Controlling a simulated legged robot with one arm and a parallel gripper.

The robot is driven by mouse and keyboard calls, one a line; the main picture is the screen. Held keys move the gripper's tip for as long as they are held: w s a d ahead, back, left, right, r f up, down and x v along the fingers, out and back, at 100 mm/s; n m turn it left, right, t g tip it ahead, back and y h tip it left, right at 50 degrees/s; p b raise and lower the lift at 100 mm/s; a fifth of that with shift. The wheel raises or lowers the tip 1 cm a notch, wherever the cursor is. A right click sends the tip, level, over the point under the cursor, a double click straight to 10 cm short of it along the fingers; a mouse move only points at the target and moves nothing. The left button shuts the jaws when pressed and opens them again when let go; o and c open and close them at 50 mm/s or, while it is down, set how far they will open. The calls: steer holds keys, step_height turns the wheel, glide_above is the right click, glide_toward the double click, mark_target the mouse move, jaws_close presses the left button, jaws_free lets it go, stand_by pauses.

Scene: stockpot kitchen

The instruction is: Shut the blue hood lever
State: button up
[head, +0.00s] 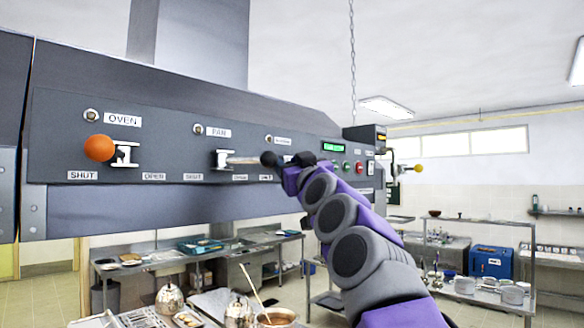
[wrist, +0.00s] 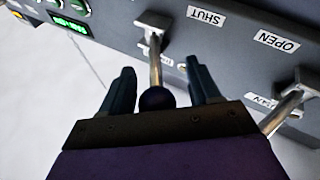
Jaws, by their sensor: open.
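A lever with a dark, bluish ball knob (wrist: 158,98) shows in the wrist view, its metal rod running up to a mount on the grey hood panel. The knob sits between the two spread fingers of my gripper (wrist: 160,82). I cannot tell whether they touch it. In the head view, my gripper (head: 300,160) is at the panel below the third indicator, and it hides this lever's knob. A SHUT label (wrist: 206,17) and an OPEN label (wrist: 277,41) appear upside down in the wrist view.
The neighbouring PAN lever has a black knob (head: 269,159) close left of my gripper. An orange knob (head: 99,148) is farther left, a yellow knob (head: 418,168) at right. A green display (head: 333,147) sits beyond my gripper. Pots and counters stand below.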

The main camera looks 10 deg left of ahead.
steer(key=shift+s+d+f+b, duration=0.2)
steer(key=shift+d+f+b, duration=0.05)
steer(key=shift+b, duration=0.1)
steer(key=b+v, duration=1.2)
steer(key=v, duration=0.4)
steer(key=shift+s, duration=0.2)
steer(key=shift+a, duration=0.2)
